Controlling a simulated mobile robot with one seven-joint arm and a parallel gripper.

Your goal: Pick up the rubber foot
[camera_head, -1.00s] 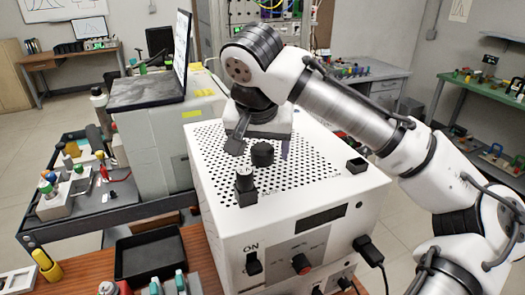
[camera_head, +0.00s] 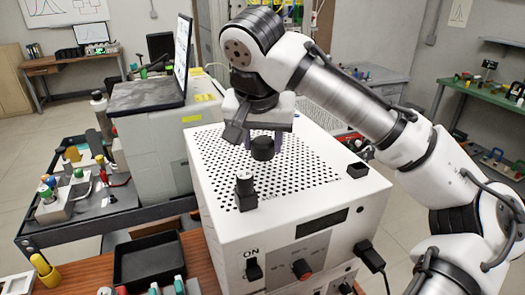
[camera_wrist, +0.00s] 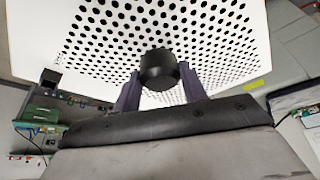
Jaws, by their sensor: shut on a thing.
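The rubber foot (camera_head: 263,149) is a short black round piece. It sits between the fingers of my gripper (camera_head: 263,141), over the perforated top of the white instrument box (camera_head: 325,185). In the wrist view the foot (camera_wrist: 160,66) shows between the two purple-grey fingertips of my gripper (camera_wrist: 160,80), with the perforated plate behind it. The gripper is shut on the foot. The foot appears a little above the plate, but the exact gap is hard to judge.
A laptop (camera_head: 183,58) stands on a grey instrument behind left. A black tray (camera_head: 150,262) lies on the wooden bench at the lower left.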

